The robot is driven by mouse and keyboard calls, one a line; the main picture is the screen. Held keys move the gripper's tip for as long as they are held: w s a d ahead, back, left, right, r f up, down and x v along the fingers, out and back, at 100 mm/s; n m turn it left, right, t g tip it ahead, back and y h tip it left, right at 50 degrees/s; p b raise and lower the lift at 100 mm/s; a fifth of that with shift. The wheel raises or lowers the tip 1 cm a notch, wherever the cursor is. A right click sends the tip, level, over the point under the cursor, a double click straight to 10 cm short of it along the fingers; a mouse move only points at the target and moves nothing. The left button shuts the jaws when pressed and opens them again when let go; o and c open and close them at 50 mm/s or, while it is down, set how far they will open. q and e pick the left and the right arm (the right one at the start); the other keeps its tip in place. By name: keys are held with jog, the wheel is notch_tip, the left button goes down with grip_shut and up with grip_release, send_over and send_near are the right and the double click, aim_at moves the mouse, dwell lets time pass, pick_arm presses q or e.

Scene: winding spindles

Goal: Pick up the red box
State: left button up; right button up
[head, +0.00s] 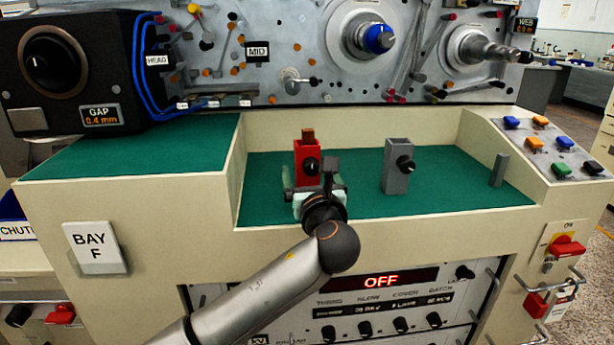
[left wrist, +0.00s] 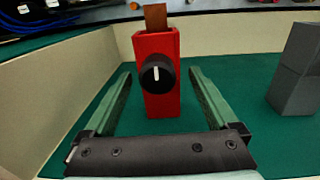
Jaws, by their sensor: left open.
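The red box (head: 307,158) stands upright on the green floor of the recessed tray, with a black knob on its front and a brown piece sticking out of its top. In the left wrist view the red box (left wrist: 160,62) stands between the two green fingers of my left gripper (left wrist: 158,85). The fingers are apart, one on each side of it, with gaps showing. In the head view my left gripper (head: 310,188) reaches in from the front, low at the box. My right gripper is in neither view.
A grey box (head: 397,166) with a black knob stands to the right, also in the left wrist view (left wrist: 298,70). A small grey post (head: 499,170) stands further right. The tray's cream front wall (head: 420,217) runs below my wrist. Green floor lies free between the boxes.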

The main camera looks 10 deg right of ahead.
pick_arm(q)
jog(key=shift+w, duration=0.1)
grip_shut()
dwell(0.8)
